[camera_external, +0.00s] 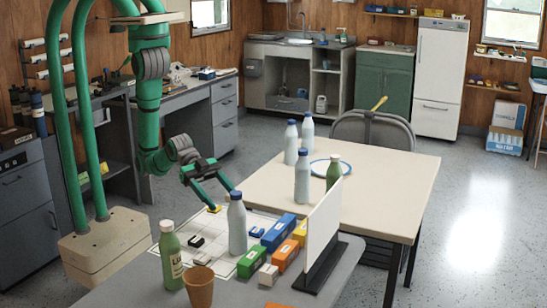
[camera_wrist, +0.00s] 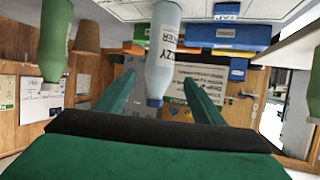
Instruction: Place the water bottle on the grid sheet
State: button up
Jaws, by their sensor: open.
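A water bottle (camera_external: 237,228) with a pale body and blue cap stands upright at the near table, on or beside the grid sheet; its base is partly unclear. My gripper (camera_external: 224,199) is open at this bottle's upper part. In the wrist view, which appears upside down, the bottle (camera_wrist: 163,50) has lettering ending in "WATER", and its cap lies between my open fingers (camera_wrist: 158,76). I cannot tell whether the fingers touch it. The white grid sheet (camera_external: 207,223) lies flat on the grey surface, with small dark and light blocks on it.
A green bottle (camera_external: 170,258) and a brown cup (camera_external: 199,287) stand at the near left. Blue (camera_external: 278,233), green and orange boxes line the sheet's right side, beside a white upright panel (camera_external: 317,228). Several more bottles and a blue-rimmed plate (camera_external: 345,166) stand on the cream table (camera_external: 392,180).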

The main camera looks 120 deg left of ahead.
jog(key=s+a+f, duration=0.2)
jog(key=s+a, duration=0.1)
jog(key=a, duration=0.1)
jog(key=s+a+f+n+y, duration=0.1)
jog(key=s+a+f, duration=0.1)
jog(key=s+a, duration=0.2)
jog(key=s+a+f+n+t+y, duration=0.1)
jog(key=s+a, duration=0.3)
jog(key=a, duration=0.1)
jog(key=shift+s+a+f, duration=0.1)
jog(key=shift+s+f, duration=0.1)
jog(key=shift+f, duration=0.2)
jog(key=s+a+r+n+t+y, duration=0.1)
jog(key=s+a, duration=0.3)
jog(key=s, duration=0.3)
jog(key=s+a+r+n+y, duration=0.1)
jog(key=s+a+r+y, duration=0.1)
jog(key=s, duration=0.5)
jog(key=shift+a+r+t, duration=0.15)
jog(key=shift+a+t, duration=0.25)
jog(key=shift+a, duration=0.45)
